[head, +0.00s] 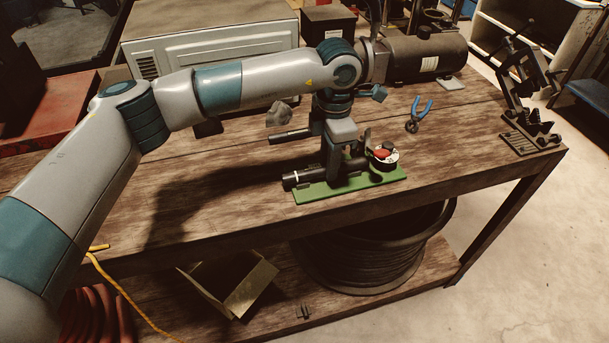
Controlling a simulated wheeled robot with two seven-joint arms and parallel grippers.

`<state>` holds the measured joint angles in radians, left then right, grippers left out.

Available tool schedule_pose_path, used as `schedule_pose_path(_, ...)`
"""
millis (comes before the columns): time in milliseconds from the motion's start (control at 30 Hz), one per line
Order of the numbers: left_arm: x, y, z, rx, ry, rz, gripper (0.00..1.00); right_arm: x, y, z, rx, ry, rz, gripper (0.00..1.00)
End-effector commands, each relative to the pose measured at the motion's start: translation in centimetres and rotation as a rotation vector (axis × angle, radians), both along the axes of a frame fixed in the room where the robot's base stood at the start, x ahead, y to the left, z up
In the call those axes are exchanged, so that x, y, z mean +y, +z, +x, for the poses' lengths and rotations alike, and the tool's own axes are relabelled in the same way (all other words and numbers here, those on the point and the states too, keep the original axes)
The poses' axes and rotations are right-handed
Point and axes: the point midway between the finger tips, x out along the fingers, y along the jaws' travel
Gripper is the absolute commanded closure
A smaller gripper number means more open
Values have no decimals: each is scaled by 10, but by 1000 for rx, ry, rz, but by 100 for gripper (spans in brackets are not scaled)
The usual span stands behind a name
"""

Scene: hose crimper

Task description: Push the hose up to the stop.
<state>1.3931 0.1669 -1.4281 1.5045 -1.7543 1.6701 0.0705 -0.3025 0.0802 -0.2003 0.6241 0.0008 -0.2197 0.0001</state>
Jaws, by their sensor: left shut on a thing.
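The hose (301,178) is a short, dark, thick cylinder lying level over the crimper's green base plate (350,190). Its left end sticks out past the gripper. My left gripper (339,172) comes down from above and is shut on the hose, its fingers hiding part of it. To the right, on the same plate, is a round white dial with a red part (385,154). The gripper and hose hide the stop, so I cannot tell whether the hose touches it. My right gripper is not in view.
Behind the plate lie a dark rod (289,136), a grey crumpled rag (279,114) and blue-handled pliers (418,114). A dark tank (428,58) and a pale metal box (215,45) stand at the back. A clamp-like tool (530,95) stands at right. The front wood is clear.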

Motion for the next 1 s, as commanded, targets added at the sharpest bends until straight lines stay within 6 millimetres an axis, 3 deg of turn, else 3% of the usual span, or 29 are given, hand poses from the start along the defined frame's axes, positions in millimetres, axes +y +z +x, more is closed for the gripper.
schedule_pose_path(33,-1,-9,0,0,0,0,98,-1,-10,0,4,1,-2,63)
schedule_pose_path(167,-4,-10,1,0,0,0,98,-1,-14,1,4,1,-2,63)
schedule_pose_path(900,-8,-10,2,0,0,0,98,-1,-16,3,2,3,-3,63)
schedule_pose_path(933,-8,-10,2,0,0,0,74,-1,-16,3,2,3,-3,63)
schedule_pose_path(1000,-8,-10,2,0,0,0,58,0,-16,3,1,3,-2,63)
